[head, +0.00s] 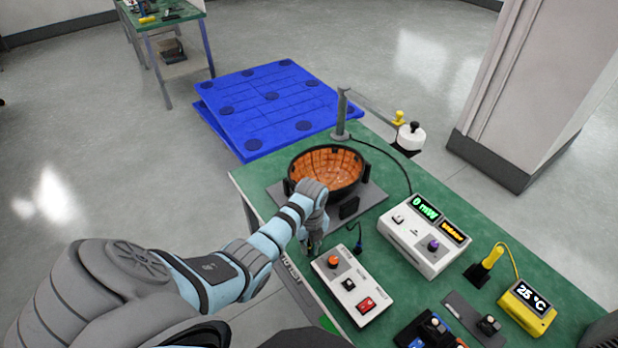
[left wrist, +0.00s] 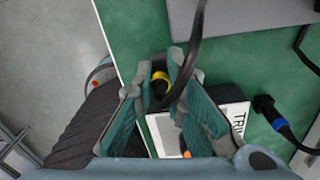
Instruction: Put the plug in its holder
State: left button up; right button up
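The plug (left wrist: 160,84) is black with a yellow ring and sits between the fingertips of my left gripper (left wrist: 158,80) in the left wrist view. The fingertips are close in on both sides of it, so the gripper looks shut on it. A black cable loops up from the plug past the right-hand finger. In the head view my left gripper (head: 312,244) points down at the table's left edge, beside the far end of a white control box (head: 350,285), and mostly hides the plug. I cannot tell which part is the plug's holder. My right gripper is not in view.
A second plug with a blue ring (left wrist: 270,110) lies on the green table right of the plug. An orange-lined dark bowl (head: 328,168) stands just behind my gripper. A white meter (head: 425,238), a yellow temperature unit (head: 527,307) and small fixtures fill the right side.

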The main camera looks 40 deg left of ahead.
pick_arm(q)
jog(key=o, duration=0.5)
jog(key=shift+c, duration=0.2)
jog(key=shift+r, duration=0.1)
notch_tip(320, 180, up, 12)
jog(key=shift+d, duration=0.15)
jog(key=shift+w, duration=0.1)
